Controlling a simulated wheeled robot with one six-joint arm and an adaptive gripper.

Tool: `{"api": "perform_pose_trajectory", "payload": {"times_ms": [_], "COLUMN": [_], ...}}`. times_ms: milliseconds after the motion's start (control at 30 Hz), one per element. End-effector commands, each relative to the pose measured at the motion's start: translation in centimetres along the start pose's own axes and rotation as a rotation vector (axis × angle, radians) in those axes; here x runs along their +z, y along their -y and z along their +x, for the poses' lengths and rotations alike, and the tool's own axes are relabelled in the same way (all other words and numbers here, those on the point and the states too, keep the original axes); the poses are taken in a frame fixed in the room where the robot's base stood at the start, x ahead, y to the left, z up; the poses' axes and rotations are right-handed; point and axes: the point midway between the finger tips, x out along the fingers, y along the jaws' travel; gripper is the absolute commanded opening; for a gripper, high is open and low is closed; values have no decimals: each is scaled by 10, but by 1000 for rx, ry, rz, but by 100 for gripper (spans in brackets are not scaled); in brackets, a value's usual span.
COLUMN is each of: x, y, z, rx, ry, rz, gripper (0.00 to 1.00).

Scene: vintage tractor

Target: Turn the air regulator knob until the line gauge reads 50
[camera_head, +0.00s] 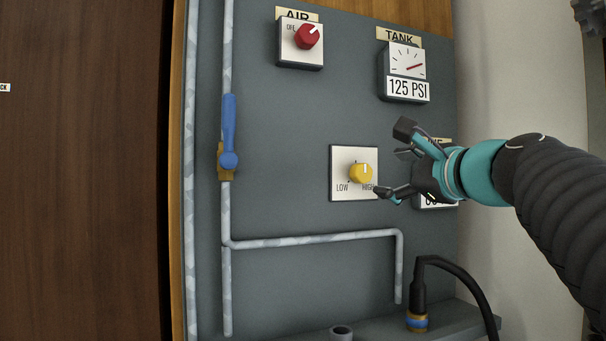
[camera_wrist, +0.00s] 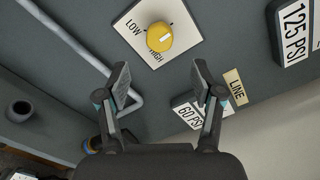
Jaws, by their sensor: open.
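The yellow air regulator knob (camera_head: 359,174) sits on a white plate (camera_head: 341,158) marked LOW and HIGH. Its white pointer mark faces up in the head view. In the wrist view the knob (camera_wrist: 157,43) lies beyond the fingertips, near the top centre. My gripper (camera_head: 395,161) is open and empty, just right of the knob and apart from it; its two fingers (camera_wrist: 160,73) are spread in the wrist view. The line gauge (camera_wrist: 188,116) shows 60 PSI, partly behind the right finger. In the head view my gripper hides most of it.
The tank gauge (camera_head: 406,88) reads 125 PSI above. A red AIR knob (camera_head: 306,37) is at the upper left. A blue valve lever (camera_head: 229,125) and pipes (camera_head: 310,239) run left and below. A black hose (camera_head: 462,274) rises at the lower right.

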Motion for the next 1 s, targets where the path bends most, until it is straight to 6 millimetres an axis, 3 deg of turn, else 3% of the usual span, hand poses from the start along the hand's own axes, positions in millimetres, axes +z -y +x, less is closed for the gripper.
{"api": "perform_pose_trajectory", "payload": {"times_ms": [300, 500, 967, 1000], "x": [1, 0, 0, 0], "y": [-1, 0, -1, -1], "z": [60, 86, 98, 98], "rx": [5, 2, 1, 1], "ry": [2, 0, -1, -1], "rz": [-1, -2, -3, -3], "gripper": [67, 67, 67, 62]}}
